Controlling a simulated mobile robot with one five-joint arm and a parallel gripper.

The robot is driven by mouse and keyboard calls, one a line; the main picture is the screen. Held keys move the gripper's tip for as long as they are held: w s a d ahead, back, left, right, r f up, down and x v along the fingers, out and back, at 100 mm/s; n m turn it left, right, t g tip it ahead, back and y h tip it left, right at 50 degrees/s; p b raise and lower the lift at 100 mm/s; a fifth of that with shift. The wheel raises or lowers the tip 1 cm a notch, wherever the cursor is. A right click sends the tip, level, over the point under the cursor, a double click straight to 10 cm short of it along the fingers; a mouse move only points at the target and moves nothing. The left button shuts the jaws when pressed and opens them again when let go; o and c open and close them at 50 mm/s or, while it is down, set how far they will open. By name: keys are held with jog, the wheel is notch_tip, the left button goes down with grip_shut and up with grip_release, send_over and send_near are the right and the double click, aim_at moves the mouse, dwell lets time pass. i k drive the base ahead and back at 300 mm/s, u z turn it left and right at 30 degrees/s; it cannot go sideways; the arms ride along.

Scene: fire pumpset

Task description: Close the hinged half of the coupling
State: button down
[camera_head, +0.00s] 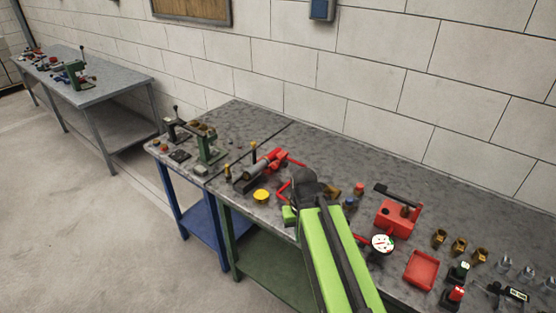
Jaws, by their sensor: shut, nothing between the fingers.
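A red and grey cylindrical assembly (262,167) lies on the grey bench, left of my gripper. It may hold the coupling, but the hinged half is too small to make out. Thin red bars show beside it, close to my arm. My green arm reaches up from the bottom of the picture to a black joint. The green end of my gripper (289,215) shows just left of the arm, over the bench. It is shut and empty. Its fingertips are mostly hidden, and I cannot tell whether they touch anything.
A yellow round cap (262,195) sits near the bench's front edge. A green press (208,145) stands to the left. At right are a red box with a black handle (394,219), a white gauge (382,243), a red tray (421,269) and several brass fittings. A wall runs behind.

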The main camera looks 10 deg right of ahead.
aim_at(281, 155)
jog(key=z, duration=0.05)
jog(key=k, duration=1.3)
jog(key=z, duration=0.05)
jog(key=i, duration=0.95)
jog(key=u, duration=1)
jog(key=i, duration=0.9)
jog(key=u, duration=0.55)
